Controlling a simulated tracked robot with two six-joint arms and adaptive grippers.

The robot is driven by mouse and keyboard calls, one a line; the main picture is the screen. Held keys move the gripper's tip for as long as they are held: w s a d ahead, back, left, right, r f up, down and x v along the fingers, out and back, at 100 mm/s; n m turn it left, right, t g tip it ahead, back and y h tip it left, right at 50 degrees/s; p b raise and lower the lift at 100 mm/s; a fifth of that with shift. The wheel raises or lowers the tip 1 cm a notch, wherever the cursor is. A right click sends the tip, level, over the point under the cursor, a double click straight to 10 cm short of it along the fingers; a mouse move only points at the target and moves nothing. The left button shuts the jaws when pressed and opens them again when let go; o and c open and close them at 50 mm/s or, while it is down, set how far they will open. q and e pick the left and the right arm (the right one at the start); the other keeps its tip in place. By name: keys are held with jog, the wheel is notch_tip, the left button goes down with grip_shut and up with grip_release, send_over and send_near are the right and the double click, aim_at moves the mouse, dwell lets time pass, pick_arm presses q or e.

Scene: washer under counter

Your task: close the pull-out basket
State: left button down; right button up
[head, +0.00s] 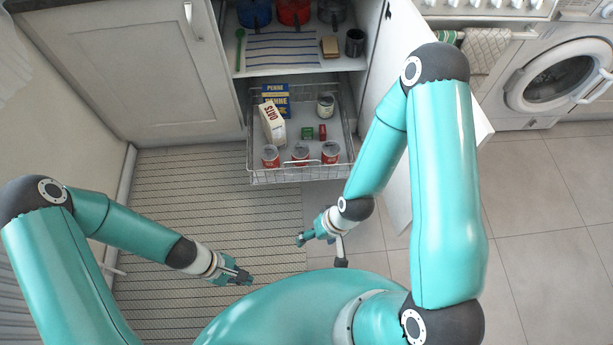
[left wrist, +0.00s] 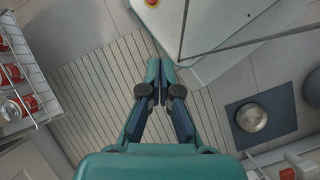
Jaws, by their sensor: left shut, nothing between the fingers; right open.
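The pull-out basket (head: 262,178) is a wire basket that stands pulled out of the lower part of the open cabinet in the head view. It holds boxes and several cans. Its edge also shows at the left of the left wrist view (left wrist: 40,84). My left gripper (head: 248,278) is shut and empty over the striped rug, in front of the basket and apart from it. Its closed fingers (left wrist: 160,76) show in the left wrist view. My right gripper (head: 320,250) is open and empty over the floor, in front of the basket's right side, not touching it.
The cabinet door (head: 397,185) stands open at the right of the basket, partly hidden by my right arm. A shelf (head: 295,66) with pots is above the basket. A striped rug (head: 190,180) covers the floor at left. A washer (head: 560,80) stands at the far right.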

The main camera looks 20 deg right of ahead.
pick_arm(q)
jog(key=w+d+f+n+h+b, duration=0.4)
jog(key=d+f+n+b, duration=0.3)
jog(key=d+f+n, duration=0.1)
jog(key=w+d+f+n+h+b, duration=0.4)
jog(key=d+f+n+b, duration=0.2)
jog(key=d+f+n, duration=0.2)
jog(key=w+d+f+n+t+h+b, duration=0.2)
jog(key=w+n+t+b, duration=0.35)
jog(key=w+n, duration=0.2)
jog(key=w+d+f+n+t+h+b, duration=0.1)
jog(key=w+d+n+t+h+b, duration=0.2)
jog(key=w+n+t, duration=0.5)
jog(key=w+d+r+m+g+b, duration=0.1)
jog(key=w+d+r+b, duration=0.1)
jog(key=w+d+b, duration=0.3)
jog(key=shift+w+d+b, duration=0.35)
jog(key=shift+w+d, duration=1.6)
jog(key=shift+w, duration=0.3)
pick_arm(e)
notch_tip(320, 180, down, 30)
pick_arm(q)
jog(key=shift+r, duration=0.1)
pick_arm(e)
jog(key=shift+f, duration=0.1)
